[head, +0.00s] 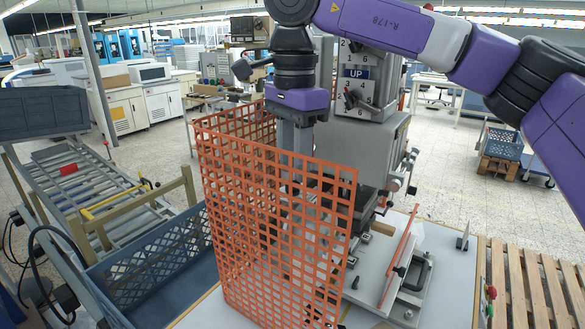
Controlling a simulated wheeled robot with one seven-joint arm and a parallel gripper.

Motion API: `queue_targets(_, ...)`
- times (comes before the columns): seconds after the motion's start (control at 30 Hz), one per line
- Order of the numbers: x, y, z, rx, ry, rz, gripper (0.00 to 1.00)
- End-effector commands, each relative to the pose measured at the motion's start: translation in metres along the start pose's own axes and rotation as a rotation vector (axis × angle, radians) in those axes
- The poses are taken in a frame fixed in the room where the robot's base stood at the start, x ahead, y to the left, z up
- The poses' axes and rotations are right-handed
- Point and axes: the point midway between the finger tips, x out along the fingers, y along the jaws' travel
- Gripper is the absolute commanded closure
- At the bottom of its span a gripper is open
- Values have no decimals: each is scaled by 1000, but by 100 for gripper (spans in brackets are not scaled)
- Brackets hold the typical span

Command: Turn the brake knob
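The stamping machine (378,135) stands behind an orange mesh guard. Its upper panel (356,73) carries the word UP, number scales and small black knobs (352,97). I cannot tell which knob is the brake knob. My gripper (297,180) points down in front of the machine, left of the panel, with its purple body above the guard's top edge. Its grey fingers reach down behind the mesh, and their tips are partly hidden. I cannot see whether they are open, shut or touching anything. A black knob on a stalk (242,68) shows left of my wrist.
The orange mesh guard (228,225) stands upright around the near side of the machine. A blue-grey crate (150,262) and a roller conveyor (85,180) are at left. A wooden pallet (535,285) is at right. Open floor (455,190) shows behind at right.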

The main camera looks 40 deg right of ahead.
Motion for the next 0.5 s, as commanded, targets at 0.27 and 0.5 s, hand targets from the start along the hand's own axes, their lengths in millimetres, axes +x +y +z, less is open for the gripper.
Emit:
queue_targets(0.27,24,0,0,1,0,-1,68)
queue_targets(0.5,27,0,0,1,0,-1,68)
